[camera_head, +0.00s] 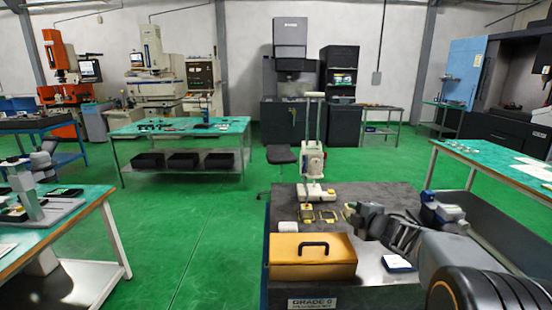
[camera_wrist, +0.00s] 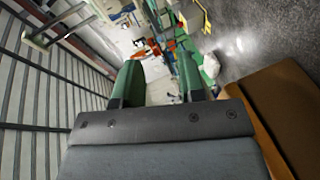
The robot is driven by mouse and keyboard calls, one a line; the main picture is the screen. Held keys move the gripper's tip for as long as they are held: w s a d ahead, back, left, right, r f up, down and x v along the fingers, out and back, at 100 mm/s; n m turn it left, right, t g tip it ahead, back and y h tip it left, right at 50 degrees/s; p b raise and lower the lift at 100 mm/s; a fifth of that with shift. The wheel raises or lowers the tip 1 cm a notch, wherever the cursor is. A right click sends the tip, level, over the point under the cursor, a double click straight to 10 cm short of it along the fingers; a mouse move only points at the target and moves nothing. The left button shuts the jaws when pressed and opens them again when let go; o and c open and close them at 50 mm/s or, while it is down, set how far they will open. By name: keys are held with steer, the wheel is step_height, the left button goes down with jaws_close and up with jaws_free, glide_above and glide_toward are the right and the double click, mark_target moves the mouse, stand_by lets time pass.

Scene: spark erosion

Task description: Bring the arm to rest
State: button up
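My arm comes in from the lower right of the head view and reaches left over the dark surface plate (camera_head: 395,193). My gripper (camera_head: 350,213) is at its end, low over the plate, behind the orange-yellow case and to its right. In the wrist view its two green fingers (camera_wrist: 158,68) stand apart, with only the distant room showing between them. It is open and empty. The wrist view is tilted strongly sideways.
The orange-yellow case (camera_head: 312,262) with a black handle sits at the plate's front and shows close by in the wrist view (camera_wrist: 290,120). A height gauge (camera_head: 313,160), yellow-framed pieces (camera_head: 327,216) and a white pad (camera_head: 397,263) are on the plate. Green-topped benches (camera_head: 180,127) stand around; the green floor (camera_head: 190,230) is open.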

steer(key=d+f+m+h, duration=0.1)
steer(key=m, duration=0.1)
steer(key=s+d+f+m+h, duration=0.1)
steer(key=d+m+h, duration=0.1)
steer(key=s+d+f+m+g+h, duration=0.1)
steer(key=m, duration=0.1)
steer(key=shift+d+f+h, duration=0.25)
steer(key=shift+d+h, duration=0.05)
steer(key=shift+d, duration=0.1)
steer(key=s+f+m+g+h, duration=0.1)
steer(key=s+m, duration=0.1)
steer(key=s+d+m+g+h, duration=0.1)
steer(key=s+m, duration=0.1)
steer(key=s+f+m+g+h, duration=0.1)
steer(key=s+m+g, duration=0.1)
steer(key=s+m, duration=0.1)
steer(key=shift+s+d+f+p, duration=0.1)
steer(key=shift+d+f+p, duration=0.2)
steer(key=shift+d+p, duration=0.1)
steer(key=s+a+r+m+g+y+p, duration=0.1)
steer(key=s+a+m+g, duration=0.2)
steer(key=s+a, duration=0.4)
steer(key=s+a+r+m+g+y+p, duration=0.1)
steer(key=s+a, duration=0.6)
steer(key=s, duration=0.7)
steer(key=shift+m+g+y+p, duration=0.55)
steer(key=shift+m+g+y, duration=0.3)
steer(key=shift+m, duration=0.35)
